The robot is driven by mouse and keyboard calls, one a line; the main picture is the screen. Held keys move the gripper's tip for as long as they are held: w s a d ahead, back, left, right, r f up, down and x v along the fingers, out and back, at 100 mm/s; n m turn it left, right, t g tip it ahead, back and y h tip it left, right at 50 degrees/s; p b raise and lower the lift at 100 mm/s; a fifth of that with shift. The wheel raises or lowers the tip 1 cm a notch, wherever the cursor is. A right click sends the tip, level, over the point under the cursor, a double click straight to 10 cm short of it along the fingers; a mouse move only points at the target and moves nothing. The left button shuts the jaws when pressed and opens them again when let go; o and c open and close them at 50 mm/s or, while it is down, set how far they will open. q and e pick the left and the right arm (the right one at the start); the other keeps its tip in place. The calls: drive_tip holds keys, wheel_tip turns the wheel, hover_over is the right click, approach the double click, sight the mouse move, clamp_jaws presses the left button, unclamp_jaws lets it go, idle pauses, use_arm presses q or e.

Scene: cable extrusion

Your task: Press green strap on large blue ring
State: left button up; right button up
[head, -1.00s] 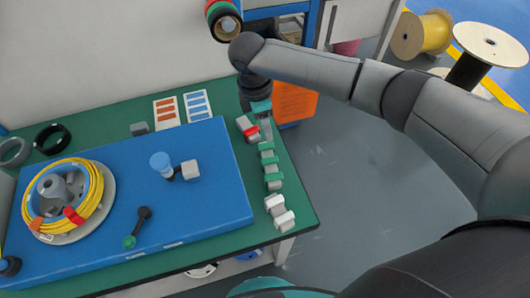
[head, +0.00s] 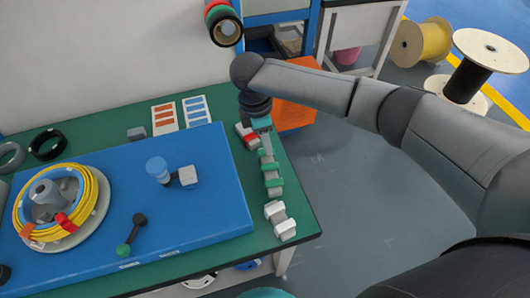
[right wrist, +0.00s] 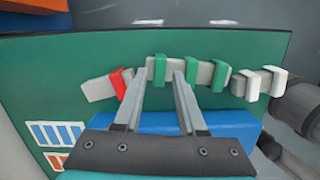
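Several green straps sit on grey blocks in a row along the table's right edge, one in the head view (head: 274,183). In the right wrist view the leftmost green strap (right wrist: 160,69) lies between the open fingers of my right gripper (right wrist: 160,74). The fingers straddle it, and I cannot tell whether they touch it. In the head view my right gripper (head: 265,146) points down at the row's far end. A yellow cable coil (head: 91,195) with red and orange straps lies around a grey hub; a thin blue band shows inside it. My left gripper is out of view.
A red strap (right wrist: 118,83) and white straps (head: 277,211) flank the green ones. A blue board (head: 200,225) covers much of the green table (head: 300,215), bearing a blue-topped post (head: 157,166) and a dark lever with a green end (head: 124,249).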

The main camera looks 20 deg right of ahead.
drive_tip(key=shift+f+b, duration=0.45)
drive_tip(key=shift+f, duration=0.9)
drive_tip(key=shift+r+p, duration=0.25)
drive_tip(key=shift+p, duration=0.4)
drive_tip(key=shift+c, duration=0.2)
clamp_jaws()
wheel_tip(320, 180, up, 8)
drive_tip(key=p, duration=0.9)
